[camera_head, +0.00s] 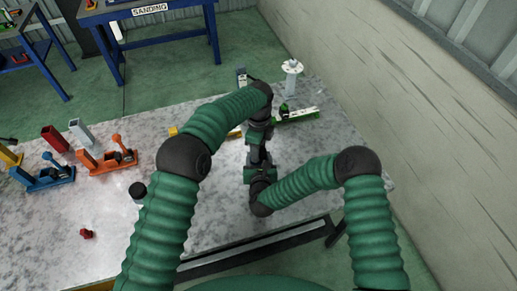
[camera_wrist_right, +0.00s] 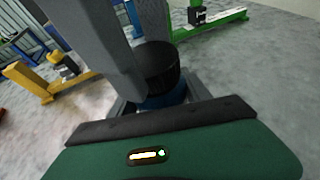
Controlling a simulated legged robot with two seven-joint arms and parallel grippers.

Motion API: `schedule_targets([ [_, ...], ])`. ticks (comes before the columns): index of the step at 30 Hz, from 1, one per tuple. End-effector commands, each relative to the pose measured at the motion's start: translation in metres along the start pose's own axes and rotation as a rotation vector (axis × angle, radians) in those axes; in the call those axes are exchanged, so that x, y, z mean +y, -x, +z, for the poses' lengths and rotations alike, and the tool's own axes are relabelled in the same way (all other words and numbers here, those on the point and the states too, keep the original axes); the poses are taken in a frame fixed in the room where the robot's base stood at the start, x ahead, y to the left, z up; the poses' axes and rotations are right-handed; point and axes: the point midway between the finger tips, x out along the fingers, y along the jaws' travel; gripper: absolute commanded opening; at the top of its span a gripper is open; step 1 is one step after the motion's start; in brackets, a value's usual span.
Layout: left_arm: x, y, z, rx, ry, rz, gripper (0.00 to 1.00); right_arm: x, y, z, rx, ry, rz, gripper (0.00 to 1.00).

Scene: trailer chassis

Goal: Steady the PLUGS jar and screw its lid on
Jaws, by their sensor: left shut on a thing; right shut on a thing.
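In the right wrist view, a round black lid (camera_wrist_right: 158,66) sits over a blue jar body (camera_wrist_right: 163,97). No PLUGS label is legible. Large grey fingers of my left gripper (camera_wrist_right: 142,78) come down from above and are shut on the lid. My right gripper (camera_wrist_right: 160,104) is low at the jar, shut on its blue body, largely hidden behind its own green housing. In the head view my left gripper (camera_head: 257,151) points down the picture and my right gripper (camera_head: 259,172) meets it from below; the jar is hidden between them. I cannot tell how far the lid is threaded.
The speckled grey table (camera_head: 225,215) also holds a black-topped white container (camera_head: 138,191), a red piece (camera_head: 87,233), orange (camera_head: 107,160) and blue (camera_head: 42,178) fixtures, a green fixture (camera_head: 297,116) and a white post (camera_head: 292,75). A wall (camera_head: 400,90) stands right.

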Motion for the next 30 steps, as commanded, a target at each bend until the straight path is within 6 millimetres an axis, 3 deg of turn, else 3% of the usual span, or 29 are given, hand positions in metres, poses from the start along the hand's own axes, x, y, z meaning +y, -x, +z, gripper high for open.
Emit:
schedule_targets([
  [9,-0.0059,0.0015,0.0002,-0.012,-1.063,-0.014,0.11,0.0031,0.0021,-0.0023,0.005,0.002,0.007,0.0],
  [13,-0.006,0.0015,-0.0013,-0.015,-1.348,-0.014,0.11,0.0037,0.0024,-0.0026,0.006,0.003,0.009,0.0],
  [18,-0.0061,0.0018,-0.0018,-0.015,-1.363,-0.014,0.11,0.0044,0.0026,-0.0029,0.007,0.003,0.01,0.0],
  [19,-0.0061,0.0018,-0.002,-0.015,-1.363,-0.014,0.52,0.0045,0.0027,-0.0029,0.007,0.003,0.01,0.0],
  [24,-0.0049,0.001,-0.0026,-0.011,-1.362,-0.01,0.73,0.0033,0.0019,-0.0027,0.006,0.002,0.008,0.0],
  [30,-0.004,0.0,-0.0028,-0.008,-1.362,-0.007,0.73,0.0018,0.001,-0.0021,0.005,0.002,0.004,0.0],
])
